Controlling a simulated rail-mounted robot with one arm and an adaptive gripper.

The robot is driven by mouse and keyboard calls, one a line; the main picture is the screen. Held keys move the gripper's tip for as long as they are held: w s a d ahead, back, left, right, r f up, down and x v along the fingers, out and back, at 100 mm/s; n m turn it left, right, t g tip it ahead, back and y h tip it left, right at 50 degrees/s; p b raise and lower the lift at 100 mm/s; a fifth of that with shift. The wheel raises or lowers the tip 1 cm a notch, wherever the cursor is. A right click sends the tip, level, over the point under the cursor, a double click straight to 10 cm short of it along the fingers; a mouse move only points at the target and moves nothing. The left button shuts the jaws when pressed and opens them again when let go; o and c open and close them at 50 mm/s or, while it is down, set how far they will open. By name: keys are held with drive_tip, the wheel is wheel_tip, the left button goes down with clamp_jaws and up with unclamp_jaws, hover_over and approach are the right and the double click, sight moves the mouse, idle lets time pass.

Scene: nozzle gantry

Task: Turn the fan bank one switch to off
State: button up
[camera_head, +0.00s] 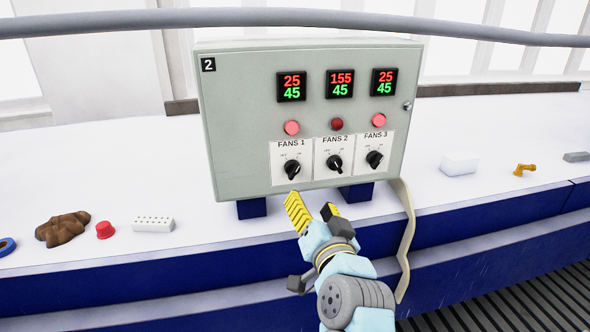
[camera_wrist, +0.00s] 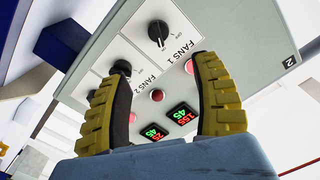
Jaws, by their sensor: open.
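The fan bank one switch (camera_head: 292,170) is a black rotary knob on the white FANS 1 plate, at the lower left of the grey control box (camera_head: 240,120). Its handle looks tilted toward the upper right; the small print is hard to read. In the wrist view the panel appears upside down, and the FANS 1 knob (camera_wrist: 158,32) is at upper centre, beyond the fingertips. My gripper (camera_head: 311,204) is open and empty, just below the box's lower edge, apart from the knob. Its yellow ribbed fingers (camera_wrist: 165,70) frame the panel in the wrist view.
FANS 2 (camera_head: 335,164) and FANS 3 (camera_head: 375,159) knobs sit close to the right. Red lamps (camera_head: 292,128) and displays (camera_head: 291,87) are above. A grey rail (camera_head: 300,17) crosses the top. Loose items, including a red cap (camera_head: 105,229), lie on the white bench (camera_head: 100,160).

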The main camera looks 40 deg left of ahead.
sight(296, 172)
drive_tip(key=p+x, duration=0.3)
drive_tip(key=x, duration=1.1)
drive_tip(key=shift+w+a, duration=0.15)
drive_tip(key=shift+f, duration=0.1)
drive_tip(key=shift+c, duration=0.3)
clamp_jaws()
